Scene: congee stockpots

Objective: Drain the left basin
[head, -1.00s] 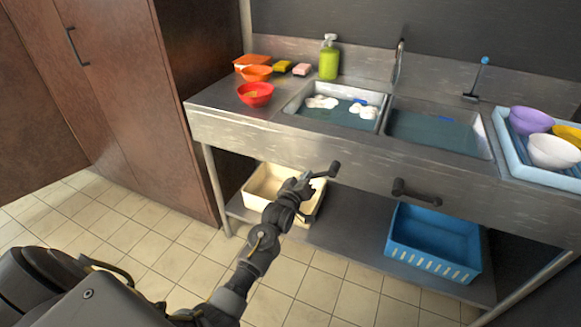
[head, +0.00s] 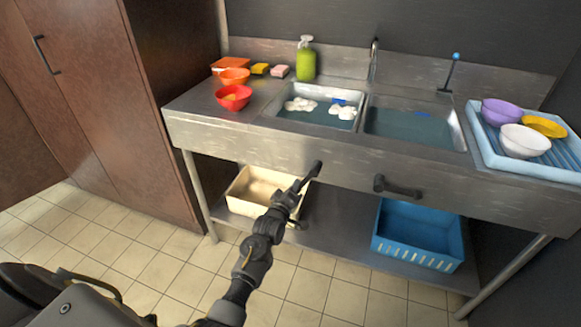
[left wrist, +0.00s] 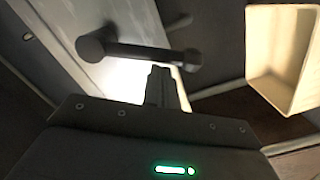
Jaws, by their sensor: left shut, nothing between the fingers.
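The left basin (head: 318,118) holds water with white dishes or foam and a small blue item in it. Below it on the sink's front is a dark lever handle (head: 313,172), which also shows in the left wrist view (left wrist: 140,52). My left gripper (head: 299,187) is shut and empty, its fingertips (left wrist: 162,74) close to the lever's bar near one end. I cannot tell whether they touch it. The drain itself is hidden. My right gripper is not in view.
A right basin (head: 412,125) with water has its own lever (head: 397,188). A cream bin (head: 250,205) and a blue crate (head: 415,245) sit on the lower shelf. Bowls, sponges and a green bottle (head: 306,62) stand on the counter. A blue rack (head: 485,135) is at right.

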